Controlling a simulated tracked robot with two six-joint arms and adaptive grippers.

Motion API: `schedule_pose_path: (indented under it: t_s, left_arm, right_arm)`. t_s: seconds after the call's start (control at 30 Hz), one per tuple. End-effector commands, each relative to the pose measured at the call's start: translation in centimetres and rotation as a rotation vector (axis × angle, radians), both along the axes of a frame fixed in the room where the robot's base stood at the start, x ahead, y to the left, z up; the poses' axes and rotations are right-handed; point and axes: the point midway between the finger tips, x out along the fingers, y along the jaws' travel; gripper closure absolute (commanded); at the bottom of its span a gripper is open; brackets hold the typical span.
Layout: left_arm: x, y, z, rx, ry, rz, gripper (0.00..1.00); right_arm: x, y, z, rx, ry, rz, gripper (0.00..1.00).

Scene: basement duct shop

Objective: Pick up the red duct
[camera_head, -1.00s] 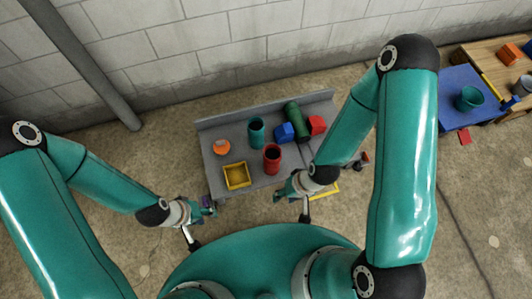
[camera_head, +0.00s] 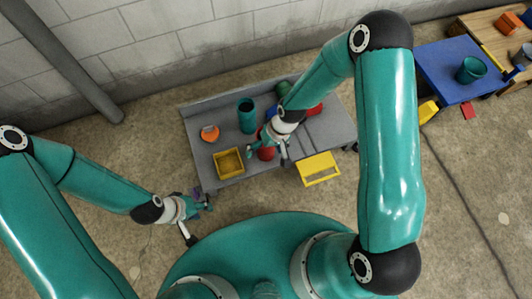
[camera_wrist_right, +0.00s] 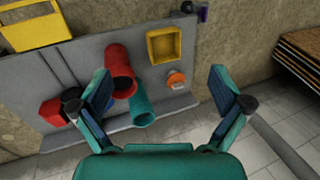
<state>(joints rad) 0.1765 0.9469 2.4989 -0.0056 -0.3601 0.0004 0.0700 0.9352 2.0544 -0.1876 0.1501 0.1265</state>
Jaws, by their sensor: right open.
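The red duct (camera_wrist_right: 118,66) is an open-ended red cylinder on the grey bench (camera_head: 205,170). In the right wrist view it sits left of the middle, beside the left finger, its dark opening showing. In the head view only a bit of the red duct (camera_head: 266,154) shows under my right gripper (camera_head: 267,151). That gripper is open and empty, over the bench; its fingers (camera_wrist_right: 158,75) are wide apart in the wrist view. My left gripper (camera_head: 203,203) is low at the bench's front left, near something purple; its jaws are too small to read.
A teal duct (camera_head: 246,116) stands close to the red one. An orange object (camera_head: 210,133) and a yellow open box (camera_head: 228,163) are to its left. A red block (camera_wrist_right: 53,113) and a green duct (camera_head: 284,88) lie towards the back. A yellow bin (camera_head: 318,169) is at the front right.

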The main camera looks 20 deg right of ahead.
Motion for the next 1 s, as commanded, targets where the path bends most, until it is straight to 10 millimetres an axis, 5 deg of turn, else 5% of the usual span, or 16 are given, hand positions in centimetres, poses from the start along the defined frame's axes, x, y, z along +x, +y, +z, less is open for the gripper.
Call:
schedule_pose_path:
  t_s: [0.03,0.1,0.33,0.67,1.0]
  left_arm:
    - [0.0,0.0,-4.4,0.0,0.0,0.0,0.6]
    - [0.0,0.0,-7.1,0.0,0.0,0.0,0.6]
    - [0.0,0.0,-14.0,0.0,0.0,0.0,0.6]
    - [0.0,0.0,-16.8,0.0,-0.001,0.0,0.6]
    - [0.0,0.0,-18.5,0.0,-0.001,0.0,0.6]
  right_arm:
    - [2.5,-0.1,-3.5,-0.023,-0.013,0.024,0.0]
    - [5.2,-0.6,-4.8,-0.064,-0.014,0.056,0.0]
    - [12.2,-2.7,-6.1,-0.22,-0.017,0.097,0.0]
    - [15.0,-4.4,-5.7,-0.323,-0.01,0.087,0.0]
    - [14.9,-4.4,-12.4,-0.323,-0.008,0.087,0.0]
